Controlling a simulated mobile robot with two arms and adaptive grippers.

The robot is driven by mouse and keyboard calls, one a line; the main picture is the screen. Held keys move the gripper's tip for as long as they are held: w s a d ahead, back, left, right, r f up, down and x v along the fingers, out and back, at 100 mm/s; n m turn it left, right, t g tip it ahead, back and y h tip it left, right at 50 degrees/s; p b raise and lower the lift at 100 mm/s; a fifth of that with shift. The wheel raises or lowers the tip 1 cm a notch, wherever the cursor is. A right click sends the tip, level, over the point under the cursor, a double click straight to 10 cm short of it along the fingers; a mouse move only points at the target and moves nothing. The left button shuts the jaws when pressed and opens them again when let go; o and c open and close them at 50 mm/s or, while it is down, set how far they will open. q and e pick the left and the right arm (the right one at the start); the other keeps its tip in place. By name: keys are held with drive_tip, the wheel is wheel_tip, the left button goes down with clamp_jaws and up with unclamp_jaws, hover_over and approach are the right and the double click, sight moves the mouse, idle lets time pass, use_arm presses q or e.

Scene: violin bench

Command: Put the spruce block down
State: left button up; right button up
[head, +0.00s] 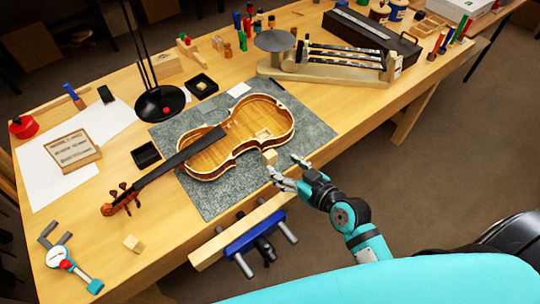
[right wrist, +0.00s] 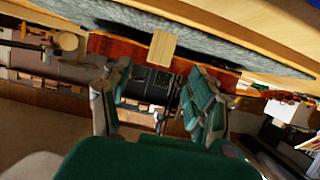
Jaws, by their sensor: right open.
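A small pale block (head: 270,157), which looks like the spruce block, is at the near edge of the open violin body (head: 215,158) on the grey mat (head: 215,203). It also shows in the right wrist view (right wrist: 162,48), beyond the fingertips and between their lines. I cannot tell whether it rests on the mat or leans on the violin. My right gripper (head: 283,166) is open, its fingers spread just short of the block, with a gap visible in the wrist view (right wrist: 160,80). My left gripper is not in view.
Another pale block (head: 132,243) lies on the bench at the front left, and one sits inside the violin body (head: 263,134). A blue vise (head: 255,235) is on the front edge. A lamp base (head: 160,103) and a wooden stand with dark bars (head: 330,78) stand behind.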

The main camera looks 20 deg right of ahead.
sight(272, 156)
drive_tip(key=x, duration=0.3)
drive_tip(key=p+x, duration=0.1)
drive_tip(key=x, duration=0.2)
drive_tip(key=shift+w+r, duration=0.1)
drive_tip(key=shift+w, duration=0.25)
drive_tip(key=c, duration=1)
drive_tip(key=shift+s, duration=0.1)
drive_tip(key=shift+r, duration=0.1)
